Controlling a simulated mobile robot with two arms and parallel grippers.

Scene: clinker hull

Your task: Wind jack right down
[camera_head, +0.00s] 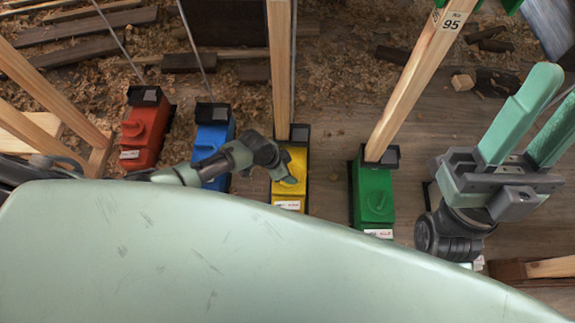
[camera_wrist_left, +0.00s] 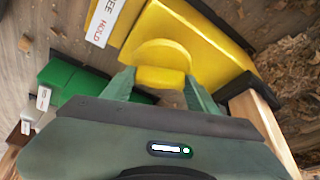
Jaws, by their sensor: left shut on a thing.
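A yellow jack (camera_head: 298,160) stands on the floor with a round knob on its face and a wooden post (camera_head: 281,70) rising from its black head. My left gripper (camera_head: 284,173) reaches over it from the left. In the left wrist view my left gripper (camera_wrist_left: 160,88) is shut on the raised grip of the yellow knob (camera_wrist_left: 162,74), one finger on each side. A white label with red letters (camera_wrist_left: 100,22) shows on the jack's end. My right gripper (camera_head: 556,92) is at the right, empty, its fingers wide apart.
Red (camera_head: 140,140), blue (camera_head: 211,138) and green (camera_head: 372,205) jacks stand in the same row. A post marked 95 (camera_head: 425,75) meets the green jack's head. Shavings and offcuts litter the floor behind.

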